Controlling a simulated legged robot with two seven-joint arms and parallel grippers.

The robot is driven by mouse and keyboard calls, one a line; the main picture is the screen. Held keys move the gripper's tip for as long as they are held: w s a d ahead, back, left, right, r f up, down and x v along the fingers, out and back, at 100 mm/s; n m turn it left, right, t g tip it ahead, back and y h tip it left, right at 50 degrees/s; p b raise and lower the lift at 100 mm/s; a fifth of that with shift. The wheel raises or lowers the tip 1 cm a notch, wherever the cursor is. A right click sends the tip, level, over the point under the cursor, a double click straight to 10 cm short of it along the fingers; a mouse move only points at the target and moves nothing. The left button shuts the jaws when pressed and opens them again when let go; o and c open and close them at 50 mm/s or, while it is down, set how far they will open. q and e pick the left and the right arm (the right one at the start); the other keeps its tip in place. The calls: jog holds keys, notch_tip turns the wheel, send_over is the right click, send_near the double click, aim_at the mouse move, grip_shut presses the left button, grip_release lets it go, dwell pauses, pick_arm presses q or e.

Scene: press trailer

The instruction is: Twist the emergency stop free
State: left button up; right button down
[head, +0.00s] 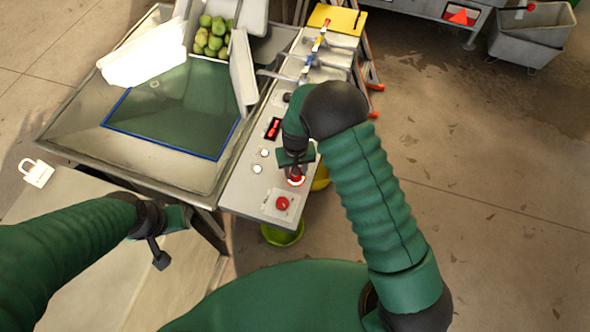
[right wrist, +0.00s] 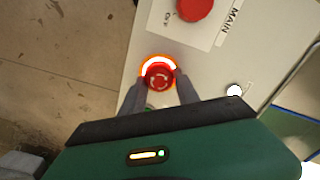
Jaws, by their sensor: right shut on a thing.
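The emergency stop (head: 296,179) is a red mushroom button on the control panel. In the right wrist view the red emergency stop head (right wrist: 159,76) shows arrow marks and a glowing white and orange ring around it. My right gripper (head: 295,170) comes down over it from above. In the right wrist view the right gripper's two fingers (right wrist: 160,85) stand on either side of the button and are shut on it. My left gripper (head: 162,256) hangs at the lower left, away from the panel; whether its jaws are open I cannot tell.
A red main switch (head: 282,203) sits near the stop, and in the wrist view (right wrist: 194,8) beside the word MAIN. White buttons (head: 257,169) and a red display (head: 273,128) are on the panel. A metal basin (head: 90,135) lies left; a green bucket (head: 282,235) stands below.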

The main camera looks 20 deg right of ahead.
jog(key=shift+s+m, duration=0.1)
jog(key=shift+m, duration=1.3)
jog(key=c, duration=0.9)
grip_release()
notch_tip(320, 180, up, 17)
